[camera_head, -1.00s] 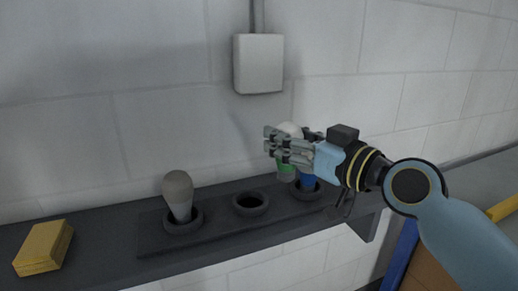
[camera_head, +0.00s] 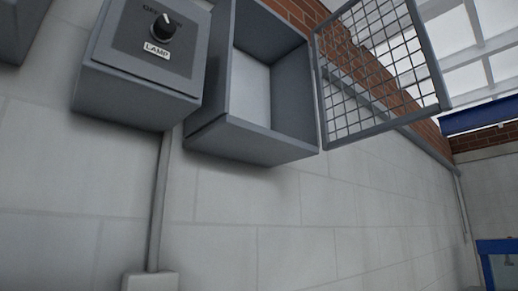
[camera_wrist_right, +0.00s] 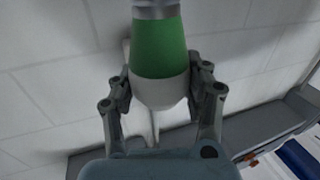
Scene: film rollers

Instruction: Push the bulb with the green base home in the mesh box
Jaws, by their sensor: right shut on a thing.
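The bulb with the green base (camera_wrist_right: 160,48) is in the right wrist view, white glass downward toward my palm and grey metal end at the top edge. My right gripper (camera_wrist_right: 160,82) is shut on it, with a finger on each side of the white glass. The mesh box (camera_head: 247,143) is a grey open-fronted box on the wall in the head view. Its mesh door (camera_head: 385,127) stands swung open to the right. The part of the interior I see is empty; the rest is hidden. Neither gripper shows in the head view, and my left gripper is in no current frame.
A grey switch box (camera_head: 135,85) with a black knob and a LAMP label is left of the mesh box. A conduit (camera_head: 157,200) runs down from it to a small box (camera_head: 150,282). The wall below is bare. A dark shelf (camera_wrist_right: 265,120) shows in the wrist view.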

